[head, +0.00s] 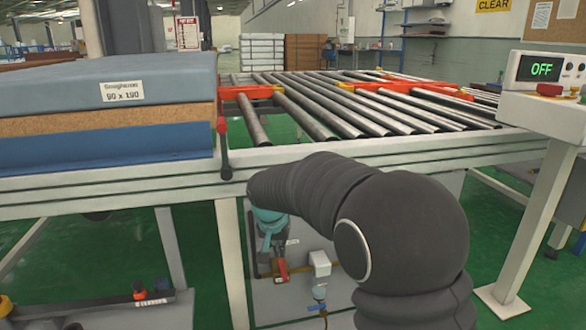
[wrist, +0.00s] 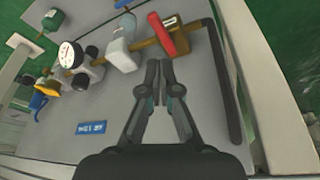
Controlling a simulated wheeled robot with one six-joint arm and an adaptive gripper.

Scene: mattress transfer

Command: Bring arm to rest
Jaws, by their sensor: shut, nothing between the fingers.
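My arm crosses the lower middle of the head view, covered in a dark ribbed sleeve. My gripper (wrist: 161,75) shows in the wrist view with its dark fingers together and nothing between them. It points at a grey panel (wrist: 75,115) with pipe fittings. A red valve handle (wrist: 160,34) lies just beyond the fingertips; I cannot tell whether they touch. In the head view the red handle (head: 282,268) shows below the conveyor frame, left of my arm.
A mattress stack (head: 108,105) lies at left on the roller conveyor (head: 350,105). A red-topped lever (head: 223,145) stands at the conveyor's front edge. At right is a control box (head: 545,75) reading OFF. A pressure gauge (wrist: 70,55) sits on the pipe.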

